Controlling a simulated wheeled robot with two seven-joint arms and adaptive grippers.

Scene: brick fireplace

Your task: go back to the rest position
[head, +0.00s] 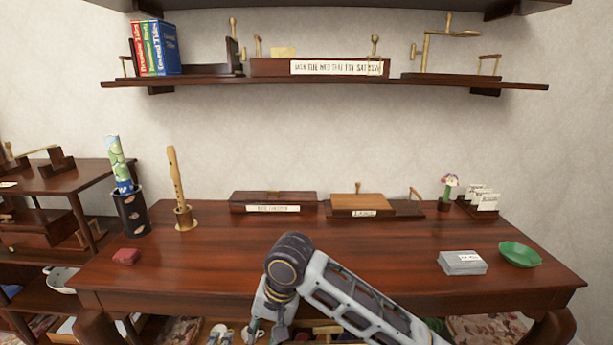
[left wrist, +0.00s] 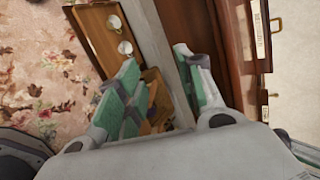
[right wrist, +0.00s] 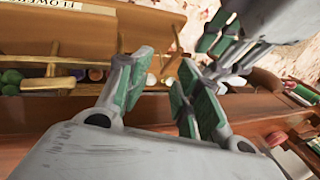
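In the head view, one of my arms reaches in from the lower right, with its dark joint in front of the table's front edge. The gripper at its end is largely cut off by the bottom of the picture. In the left wrist view my left gripper (left wrist: 158,80) has its green-padded fingers apart, with nothing held between them. In the right wrist view my right gripper (right wrist: 163,88) also has its fingers apart and empty. Another gripper of mine, with green pads, shows close by at the top right of that view.
The dark wooden table (head: 350,243) bears a dark red block (head: 126,256), a patterned holder (head: 131,213), a recorder on a stand (head: 178,185), labelled boxes, a grey box (head: 462,263) and a green bowl (head: 519,254). A shelf (head: 330,81) hangs above. The table's middle has free room.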

